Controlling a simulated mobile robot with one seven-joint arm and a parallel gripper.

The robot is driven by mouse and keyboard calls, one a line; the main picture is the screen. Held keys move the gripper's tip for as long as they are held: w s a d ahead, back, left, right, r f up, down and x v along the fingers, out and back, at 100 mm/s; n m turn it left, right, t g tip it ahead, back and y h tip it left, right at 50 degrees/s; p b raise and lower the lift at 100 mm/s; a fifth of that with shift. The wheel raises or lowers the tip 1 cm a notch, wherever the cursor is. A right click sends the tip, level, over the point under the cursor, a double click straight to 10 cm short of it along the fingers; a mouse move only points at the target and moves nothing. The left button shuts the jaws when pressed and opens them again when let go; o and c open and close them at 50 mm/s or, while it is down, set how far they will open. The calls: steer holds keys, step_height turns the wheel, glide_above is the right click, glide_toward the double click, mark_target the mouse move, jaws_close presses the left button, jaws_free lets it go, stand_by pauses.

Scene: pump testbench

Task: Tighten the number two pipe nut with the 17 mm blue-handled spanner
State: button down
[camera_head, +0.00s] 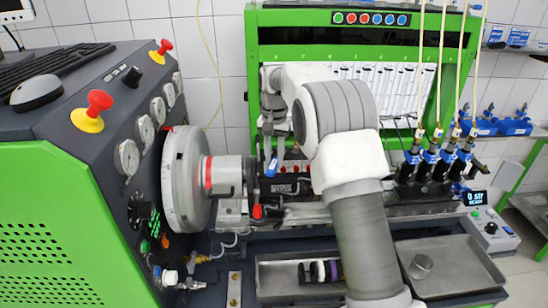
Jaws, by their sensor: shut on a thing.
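My gripper (268,138) is at the end of my white and grey arm, left of the picture's middle, pointing down in front of the green bench frame. It is small and partly dark against the bench. A small blue piece (271,167) shows at its fingertips and looks like part of the blue-handled spanner; the spanner's head cannot be made out. The pump (292,180), dark with red parts, sits just below and right of my gripper. My arm hides much of it. I cannot pick out the number two pipe nut or tell whether the spanner touches it.
A large grey flywheel (183,180) and coupling (228,176) stand close on the left. Blue-topped injectors (430,157) with pale hoses are on the right. The control box (490,228) is at right.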

steer(key=shift+s, duration=0.15)
steer(key=shift+s+a+b, duration=0.3)
steer(key=shift+s+b, duration=0.4)
steer(key=shift+s, duration=0.1)
steer(key=shift+s+a+b, duration=0.3)
steer(key=shift+s+b, duration=0.35)
steer(key=shift+s, duration=0.2)
steer(key=shift+s+a+b, duration=0.3)
steer(key=shift+s+b, duration=0.4)
steer(key=shift+s, duration=0.1)
steer(key=shift+r, duration=0.15)
steer(key=s+r, duration=0.1)
steer(key=s+r+p, duration=0.1)
steer(key=r, duration=0.1)
steer(key=s+a+r+p, duration=0.1)
steer(key=shift+r, duration=0.4)
steer(key=shift+w+f, duration=0.1)
